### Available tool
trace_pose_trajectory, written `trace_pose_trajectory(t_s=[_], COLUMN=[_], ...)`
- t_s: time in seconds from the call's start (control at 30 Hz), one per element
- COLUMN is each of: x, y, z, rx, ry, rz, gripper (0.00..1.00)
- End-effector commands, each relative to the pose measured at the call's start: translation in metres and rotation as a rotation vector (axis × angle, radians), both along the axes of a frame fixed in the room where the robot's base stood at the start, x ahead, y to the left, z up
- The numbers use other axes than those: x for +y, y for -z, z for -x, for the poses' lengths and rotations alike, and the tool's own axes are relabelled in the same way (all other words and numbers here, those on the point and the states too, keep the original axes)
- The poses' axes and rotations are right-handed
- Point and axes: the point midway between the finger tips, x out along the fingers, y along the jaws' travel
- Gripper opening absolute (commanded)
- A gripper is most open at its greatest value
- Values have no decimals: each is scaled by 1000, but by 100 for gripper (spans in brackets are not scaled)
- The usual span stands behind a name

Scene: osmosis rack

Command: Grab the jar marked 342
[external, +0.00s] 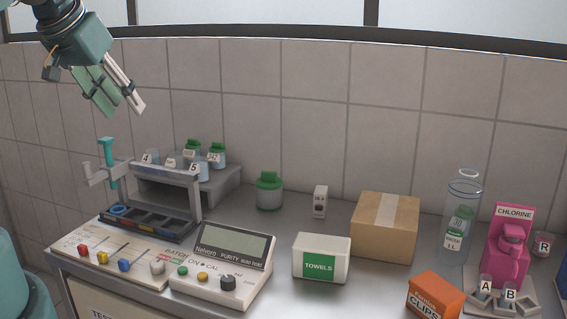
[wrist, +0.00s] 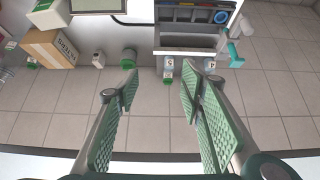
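Two small green-lidded jars stand on the grey shelf behind the rack. The right one (external: 216,154) has a label with small digits that may read 342, but I cannot be sure. The left one (external: 192,148) is partly hidden and its label is not clearly legible. In the wrist view two small jars (wrist: 168,68) (wrist: 193,66) show beyond my fingers, their digits too small to read. My gripper (external: 128,108) is high above and left of the jars. Its fingers are spread and empty, as the wrist view also shows (wrist: 160,88).
A rack (external: 165,172) holds numbered cups in front of the shelf. A teal-handled tap (external: 107,160), control panel (external: 222,262), towel box (external: 321,260) and cardboard box (external: 386,228) are around. The air above is clear.

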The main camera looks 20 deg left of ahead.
Motion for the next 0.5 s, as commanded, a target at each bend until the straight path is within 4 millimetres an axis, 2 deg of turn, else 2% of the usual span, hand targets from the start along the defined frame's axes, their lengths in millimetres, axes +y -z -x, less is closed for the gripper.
trace_pose_trajectory(t_s=[0.3,0.5], x=[0,0], y=[-1,-7], z=[-2,-13], rx=[4,22], ry=[6,38], rz=[-3,-20], gripper=[39,39])
